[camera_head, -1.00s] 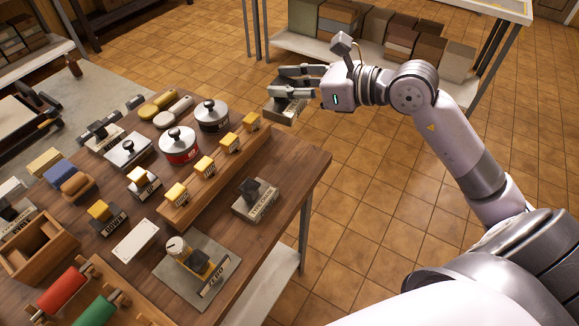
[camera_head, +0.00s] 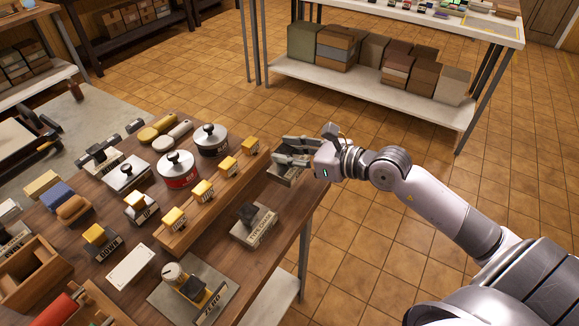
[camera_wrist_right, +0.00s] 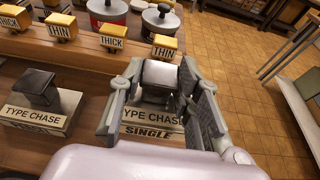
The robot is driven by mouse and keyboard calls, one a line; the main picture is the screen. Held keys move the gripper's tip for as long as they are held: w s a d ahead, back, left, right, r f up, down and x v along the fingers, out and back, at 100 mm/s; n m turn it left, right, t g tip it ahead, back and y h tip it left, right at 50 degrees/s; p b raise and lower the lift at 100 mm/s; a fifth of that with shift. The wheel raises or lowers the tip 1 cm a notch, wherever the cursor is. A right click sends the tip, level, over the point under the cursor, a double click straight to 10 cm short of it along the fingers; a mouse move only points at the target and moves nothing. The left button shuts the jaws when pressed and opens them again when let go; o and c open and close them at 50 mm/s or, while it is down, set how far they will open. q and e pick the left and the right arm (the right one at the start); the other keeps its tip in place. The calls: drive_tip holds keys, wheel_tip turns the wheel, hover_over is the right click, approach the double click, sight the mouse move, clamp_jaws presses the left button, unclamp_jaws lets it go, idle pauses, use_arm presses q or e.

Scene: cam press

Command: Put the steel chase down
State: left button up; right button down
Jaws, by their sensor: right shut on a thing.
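My right gripper (camera_head: 284,157) is shut on the steel chase (camera_head: 283,176), a block with a plate marked "TYPE CHASE SINGLE". In the right wrist view the fingers (camera_wrist_right: 160,95) stand on both sides of its pale steel handle (camera_wrist_right: 159,74), and its label plate (camera_wrist_right: 152,122) faces the camera. The chase is at the far right part of the wooden table (camera_head: 285,215), beyond the rack's end. I cannot tell whether it touches the tabletop. Another type chase (camera_head: 254,226) with a dark handle rests nearer; it also shows in the right wrist view (camera_wrist_right: 40,105). My left gripper is not in view.
A wooden rack (camera_head: 215,205) with yellow-topped stamps lies left of the held chase. Red (camera_head: 177,170) and black (camera_head: 211,140) round tins stand behind it. The table's right edge is close to the chase. Bare wood lies between the two chases.

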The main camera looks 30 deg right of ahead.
sight(301, 171)
drive_tip(key=shift+f, duration=2.4)
drive_tip(key=c, duration=1.2)
unclamp_jaws()
drive_tip(key=shift+f, duration=0.2)
drive_tip(key=shift+r, duration=0.15)
drive_tip(key=shift+s+d+b, duration=0.3)
drive_tip(key=shift+s, duration=0.2)
drive_tip(key=shift+b+v, duration=1.15)
drive_tip(key=shift+v, duration=4.3)
